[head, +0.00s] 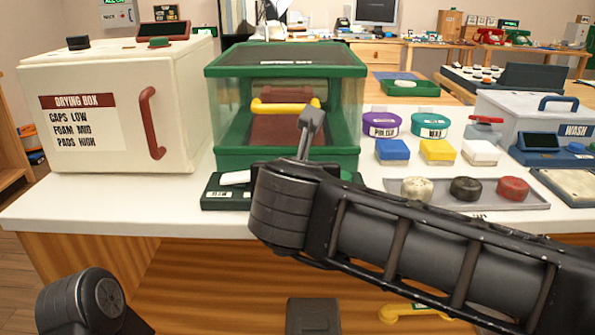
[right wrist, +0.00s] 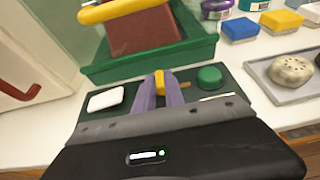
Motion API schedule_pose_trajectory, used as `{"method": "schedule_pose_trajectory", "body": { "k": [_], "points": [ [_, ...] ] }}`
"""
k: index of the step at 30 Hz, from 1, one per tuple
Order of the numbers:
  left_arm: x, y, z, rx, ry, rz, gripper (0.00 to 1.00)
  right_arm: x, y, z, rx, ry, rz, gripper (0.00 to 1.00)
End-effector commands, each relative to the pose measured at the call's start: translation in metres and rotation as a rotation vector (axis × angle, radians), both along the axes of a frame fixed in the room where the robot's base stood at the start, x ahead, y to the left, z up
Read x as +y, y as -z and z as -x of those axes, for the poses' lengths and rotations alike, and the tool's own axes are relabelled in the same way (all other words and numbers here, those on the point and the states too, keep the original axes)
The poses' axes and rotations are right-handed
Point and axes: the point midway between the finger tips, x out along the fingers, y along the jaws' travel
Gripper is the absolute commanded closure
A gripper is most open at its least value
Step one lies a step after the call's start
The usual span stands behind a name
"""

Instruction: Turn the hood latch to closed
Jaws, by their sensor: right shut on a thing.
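The green hood (head: 285,55) stands on the white table with clear sides and a yellow bar (head: 285,107) across its front. A dark green panel (head: 225,196) lies at its foot; in the right wrist view it carries a white rocker (right wrist: 106,100) and a round green button (right wrist: 210,77). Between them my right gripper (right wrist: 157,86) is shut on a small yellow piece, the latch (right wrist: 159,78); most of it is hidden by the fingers. In the head view my right wrist covers the panel's middle. My left gripper is not in view.
A white drying box (head: 120,110) stands left of the hood. To the right are polish and wax tins (head: 382,124), coloured blocks (head: 438,151), a grey tray (head: 540,204) with round pads, and a wash box (head: 535,115). The table's front left is clear.

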Motion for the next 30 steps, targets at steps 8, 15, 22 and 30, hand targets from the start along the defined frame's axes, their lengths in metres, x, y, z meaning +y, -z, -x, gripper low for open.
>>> {"method": "schedule_pose_trajectory", "body": {
  "k": [8, 15, 22, 30],
  "points": [
    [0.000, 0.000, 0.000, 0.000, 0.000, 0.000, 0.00, 0.000, 0.002, 0.000, 0.004, 0.001, 0.000, 0.68],
    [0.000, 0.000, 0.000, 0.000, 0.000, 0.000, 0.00, 0.000, 0.001, 0.000, 0.003, 0.001, 0.000, 0.65],
    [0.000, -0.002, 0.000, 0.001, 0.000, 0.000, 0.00, 0.000, -0.003, 0.005, 0.000, 0.000, 0.001, 0.65],
    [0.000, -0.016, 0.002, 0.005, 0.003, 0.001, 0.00, 0.000, -0.020, 0.041, -0.001, -0.001, 0.002, 0.65]
  ]
}}
